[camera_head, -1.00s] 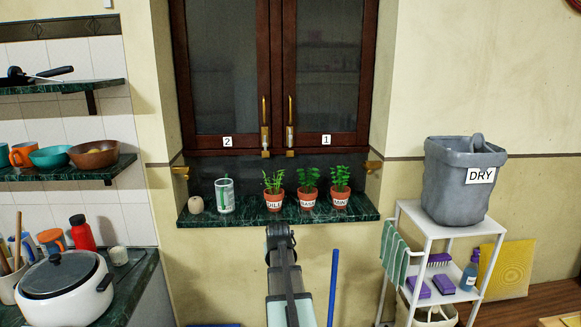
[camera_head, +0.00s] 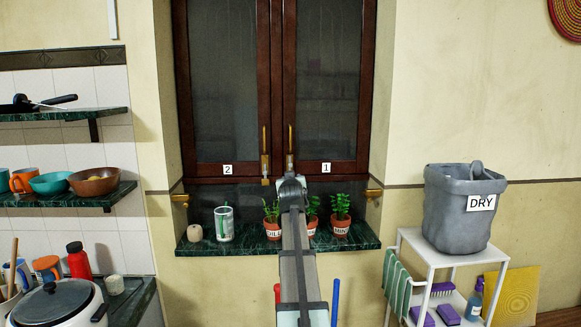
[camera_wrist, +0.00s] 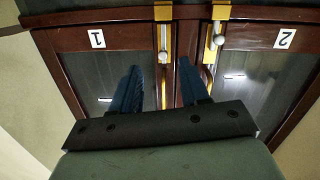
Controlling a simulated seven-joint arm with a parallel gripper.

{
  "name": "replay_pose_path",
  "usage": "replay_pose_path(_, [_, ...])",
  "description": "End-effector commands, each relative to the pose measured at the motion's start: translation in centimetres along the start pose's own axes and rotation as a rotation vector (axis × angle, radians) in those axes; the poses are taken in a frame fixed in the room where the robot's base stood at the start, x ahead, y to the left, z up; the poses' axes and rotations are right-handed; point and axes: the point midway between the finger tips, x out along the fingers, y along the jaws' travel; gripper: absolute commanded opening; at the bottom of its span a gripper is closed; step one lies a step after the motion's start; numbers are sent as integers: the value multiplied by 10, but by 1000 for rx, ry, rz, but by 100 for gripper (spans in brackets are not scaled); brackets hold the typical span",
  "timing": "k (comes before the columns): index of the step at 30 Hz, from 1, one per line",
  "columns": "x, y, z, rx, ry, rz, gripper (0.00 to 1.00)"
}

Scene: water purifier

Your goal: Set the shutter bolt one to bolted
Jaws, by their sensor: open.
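Shutter bolt one (camera_head: 290,138) is a brass bolt low on the right shutter, by the label 1. My gripper (camera_head: 292,180) covers its lower part in the head view. In the wrist view, which is upside down, bolt one (camera_wrist: 163,38) shows a round silver knob on a brass strip. Its knob sits farther from the bottom frame than bolt two's. My gripper (camera_wrist: 159,68) is open, with its blue fingers on either side of the line to bolt one's knob. I cannot tell whether they touch it. Nothing is held.
Bolt two (camera_head: 264,160) is close beside bolt one, on the left shutter. Brass brackets flank the window.

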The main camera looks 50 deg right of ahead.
Motion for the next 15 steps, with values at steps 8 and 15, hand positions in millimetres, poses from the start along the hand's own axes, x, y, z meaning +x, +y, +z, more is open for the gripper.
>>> replay_pose_path(8, [1,0,-20,-5,103,2,45])
replay_pose_path(15, [20,0,-22,-5,100,2,45])
